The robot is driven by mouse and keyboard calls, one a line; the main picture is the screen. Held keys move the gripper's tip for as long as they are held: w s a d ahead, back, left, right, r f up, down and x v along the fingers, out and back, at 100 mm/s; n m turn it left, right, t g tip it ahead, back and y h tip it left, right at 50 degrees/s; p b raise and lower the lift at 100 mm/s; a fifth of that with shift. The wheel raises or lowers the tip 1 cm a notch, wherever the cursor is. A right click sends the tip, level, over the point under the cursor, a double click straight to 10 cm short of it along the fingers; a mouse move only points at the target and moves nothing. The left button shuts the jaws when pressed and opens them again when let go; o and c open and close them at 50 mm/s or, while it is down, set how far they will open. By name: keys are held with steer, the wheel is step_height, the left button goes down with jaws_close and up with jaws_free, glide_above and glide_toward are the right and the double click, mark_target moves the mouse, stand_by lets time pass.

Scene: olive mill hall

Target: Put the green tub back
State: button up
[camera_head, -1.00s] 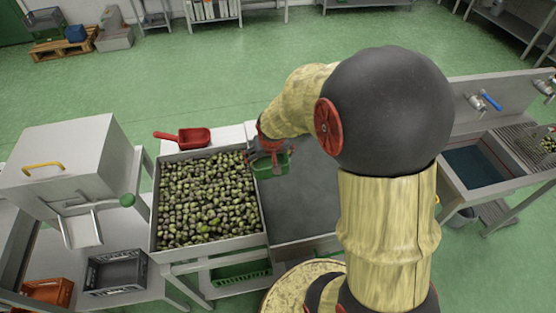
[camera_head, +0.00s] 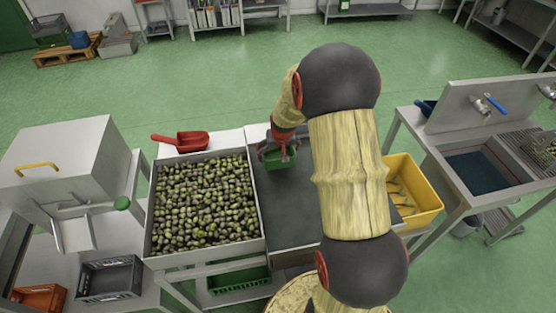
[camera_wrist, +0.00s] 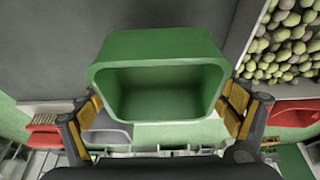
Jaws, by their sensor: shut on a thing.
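The green tub (camera_head: 274,164) is a small open box held at the back left of the dark grey tabletop (camera_head: 290,205), just right of the olive tray. My gripper (camera_head: 279,153) is shut on it. In the wrist view the tub (camera_wrist: 160,48) fills the middle, with a finger pressed at each side. The inside that shows is plain green, with no olives seen in it. I cannot tell whether the tub touches the tabletop. My arm hides the right part of the table.
The olive tray (camera_head: 147,240) stands left of the tub, with a red scoop (camera_head: 192,141) behind it. A yellow crate (camera_head: 427,212) is to the right, before the sink (camera_head: 478,170). A green crate (camera_head: 240,283) sits below the tray. Bare tabletop lies in front of the tub.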

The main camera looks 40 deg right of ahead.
mark_target(278, 157)
steer(key=shift+w+d+f, duration=0.25)
steer(key=shift+d+f, duration=0.05)
steer(key=shift+f, duration=0.15)
steer(key=shift+w+d+f+b, duration=0.1)
steer(key=shift+f+b, duration=0.75)
steer(key=shift+f, duration=0.7)
steer(key=shift+f, duration=0.15)
steer(key=o, duration=1.6)
steer(key=shift+c, duration=0.2)
